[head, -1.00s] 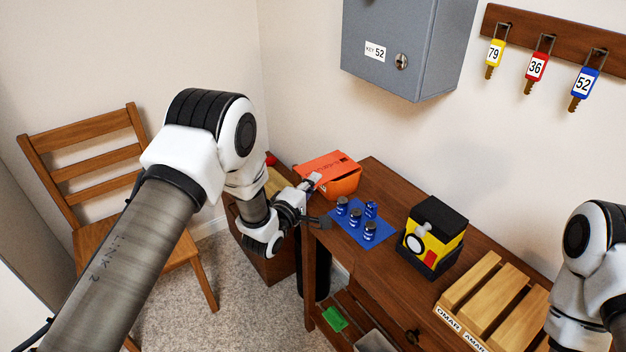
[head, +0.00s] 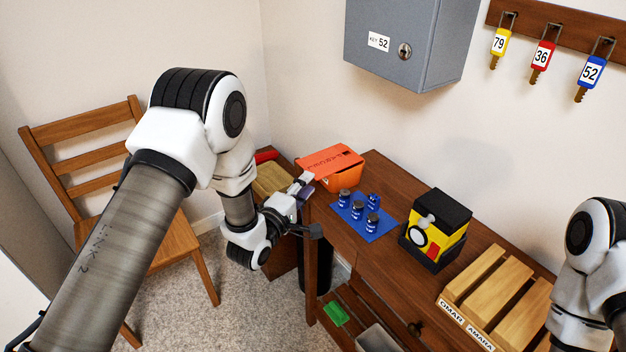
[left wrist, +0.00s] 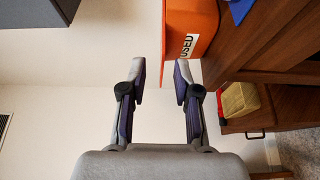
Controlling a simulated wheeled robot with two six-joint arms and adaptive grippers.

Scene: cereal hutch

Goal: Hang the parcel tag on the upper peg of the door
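I cannot make out a parcel tag or a door with pegs in either view. My left gripper (head: 308,206) is beside the left end of the wooden desk, near the orange container. The orange container (left wrist: 190,28), marked "USED", shows beyond the fingertips there. My right arm shows at the right edge of the head view, but its gripper is out of the picture.
The desk (head: 395,180) carries the orange container (head: 345,182), a blue mat (head: 378,229) with several small jars, a yellow-and-black device (head: 437,228) and wooden slats (head: 500,290). A grey key cabinet (head: 400,75) and a key rack (head: 560,25) are on the wall. A chair (head: 95,165) stands left.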

